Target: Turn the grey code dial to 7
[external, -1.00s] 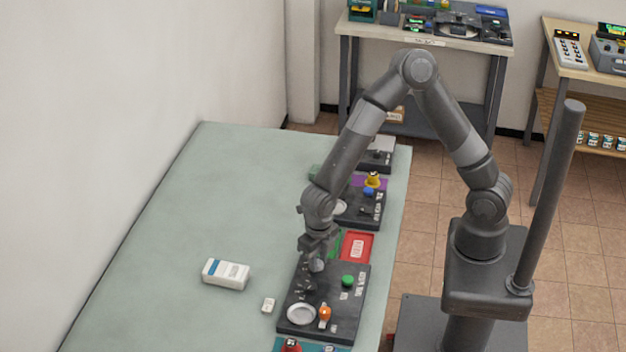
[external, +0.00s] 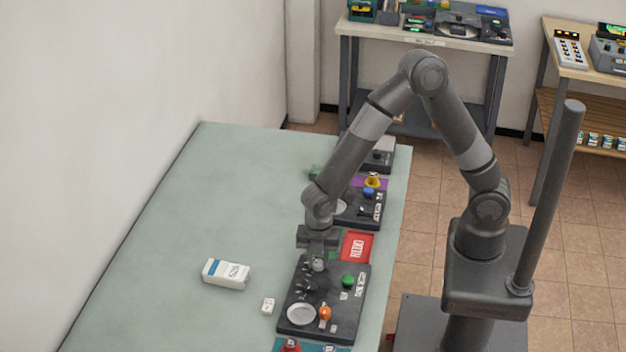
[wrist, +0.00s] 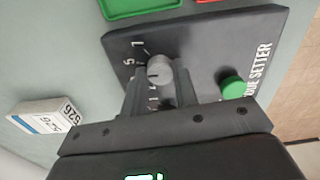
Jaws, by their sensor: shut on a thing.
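The grey code dial (wrist: 160,70) is a round knob on a dark panel (wrist: 200,45) lettered "SETTER", with numbers around it. Its pointer line shows on its face, but I cannot surely read the number it marks. My gripper (wrist: 160,88) has its two fingers on either side of the dial and is shut on it. In the external view my gripper (external: 318,262) is at the far left part of the panel (external: 345,315), over the dial. Part of the number ring is hidden by the fingers.
A green button (wrist: 232,85) sits right of the dial. An orange knob (external: 325,312) and a pale round dish (external: 301,314) are nearer on the panel. A white box (external: 226,273) lies to the left. Red (external: 356,246) and green trays lie beyond.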

